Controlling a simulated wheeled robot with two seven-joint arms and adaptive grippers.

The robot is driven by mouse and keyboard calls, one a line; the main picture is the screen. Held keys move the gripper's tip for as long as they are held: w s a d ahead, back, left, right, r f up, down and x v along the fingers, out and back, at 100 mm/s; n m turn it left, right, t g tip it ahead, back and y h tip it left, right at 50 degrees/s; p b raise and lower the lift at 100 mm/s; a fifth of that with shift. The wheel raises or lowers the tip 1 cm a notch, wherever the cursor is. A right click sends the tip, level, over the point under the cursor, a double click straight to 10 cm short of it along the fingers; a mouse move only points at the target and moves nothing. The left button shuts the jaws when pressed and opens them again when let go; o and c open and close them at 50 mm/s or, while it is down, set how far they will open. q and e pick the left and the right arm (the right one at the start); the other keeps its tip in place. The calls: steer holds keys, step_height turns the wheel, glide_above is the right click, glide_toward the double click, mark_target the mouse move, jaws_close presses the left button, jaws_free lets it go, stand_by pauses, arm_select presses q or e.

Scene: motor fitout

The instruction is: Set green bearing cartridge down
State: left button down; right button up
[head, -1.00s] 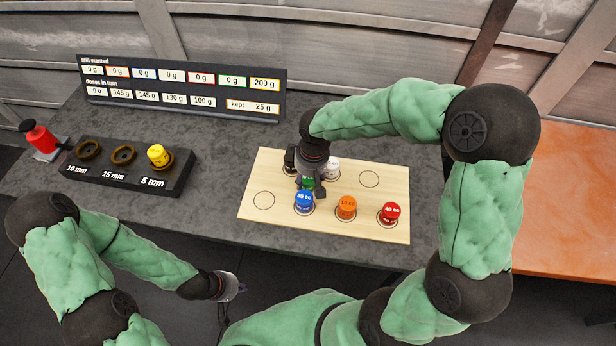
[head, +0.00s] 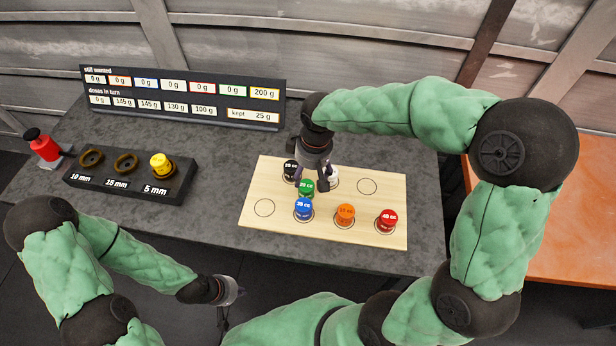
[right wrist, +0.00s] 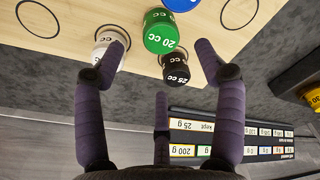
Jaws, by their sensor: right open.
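The green bearing cartridge (head: 306,187), marked 20 cc, is on the wooden board (head: 385,228) between the black and blue cartridges. It also shows in the right wrist view (right wrist: 160,32), close against the black one in the picture; its base is hidden, so I cannot tell whether it sits in a ring. My right gripper (head: 314,184) is above it, with its fingers spread and apart from it; the fingers also show in the right wrist view (right wrist: 160,55). My left gripper (head: 232,291) hangs at the table's front edge; its jaws are too small to read.
Black (head: 290,169), white (head: 333,177), blue (head: 303,208), orange (head: 345,214) and red (head: 387,219) cartridges crowd the board. Empty rings show at its left front (head: 264,208) and right back (head: 367,187). A dark holder (head: 120,190) carries a yellow piece (head: 161,165). A sign (head: 180,100) stands behind.

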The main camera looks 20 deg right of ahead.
mark_target(311, 189)
steer(key=shift+s+d+r+p, duration=0.15)
steer(key=shift+r+p, duration=0.25)
steer(key=shift+r, duration=1.75)
